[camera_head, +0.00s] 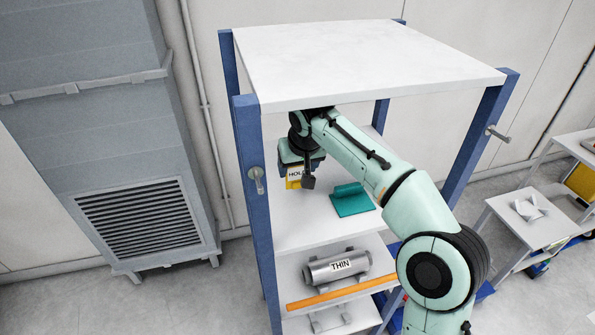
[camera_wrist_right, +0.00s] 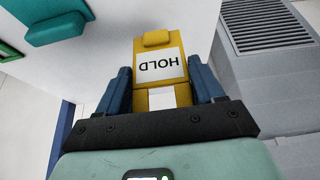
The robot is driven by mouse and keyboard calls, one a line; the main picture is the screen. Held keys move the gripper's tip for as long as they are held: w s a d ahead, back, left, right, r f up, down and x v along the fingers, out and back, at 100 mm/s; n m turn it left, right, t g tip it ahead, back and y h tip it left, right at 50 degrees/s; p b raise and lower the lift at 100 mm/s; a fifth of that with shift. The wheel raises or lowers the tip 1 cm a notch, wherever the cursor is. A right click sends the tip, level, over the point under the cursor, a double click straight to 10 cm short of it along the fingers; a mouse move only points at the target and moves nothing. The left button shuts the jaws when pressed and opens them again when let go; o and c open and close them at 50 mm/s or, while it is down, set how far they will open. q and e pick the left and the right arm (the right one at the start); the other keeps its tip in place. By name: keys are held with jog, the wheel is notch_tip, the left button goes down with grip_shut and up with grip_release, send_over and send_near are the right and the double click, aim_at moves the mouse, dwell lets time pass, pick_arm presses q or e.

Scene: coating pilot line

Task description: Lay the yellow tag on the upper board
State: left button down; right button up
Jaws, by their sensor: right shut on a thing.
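The yellow tag (camera_wrist_right: 172,49) has a white label reading HOLD and a raised yellow grip block. My right gripper (camera_wrist_right: 160,88) is shut on it, with a blue finger on each side. In the head view the yellow tag (camera_head: 293,183) and the right gripper (camera_head: 299,167) are inside the rack, under its top panel, at the left part of the upper board (camera_head: 300,233). I cannot tell whether the tag touches the board. A teal tag (camera_head: 352,201) lies on that board to the right. My left gripper is not in view.
The white top panel (camera_head: 350,60) roofs the space, and blue posts (camera_head: 255,200) bound it. The lower board holds a grey cylinder (camera_head: 337,266) labelled THIN, behind an orange bar (camera_head: 340,291). A grey vented cabinet (camera_head: 140,215) stands left. The upper board's front is clear.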

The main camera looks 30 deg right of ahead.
aim_at(298, 175)
jog(key=f, duration=0.2)
jog(key=f+b, duration=0.1)
jog(key=shift+w+f, duration=0.2)
jog(key=shift+f, duration=0.15)
jog(key=shift+s+r, duration=0.15)
jog(key=shift+s, duration=0.05)
jog(key=shift+w, duration=0.15)
jog(key=o, duration=0.7)
jog(key=shift+f, duration=0.25)
jog(key=o, duration=0.3)
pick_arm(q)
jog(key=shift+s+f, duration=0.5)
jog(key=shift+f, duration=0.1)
pick_arm(e)
jog(key=shift+r, duration=0.1)
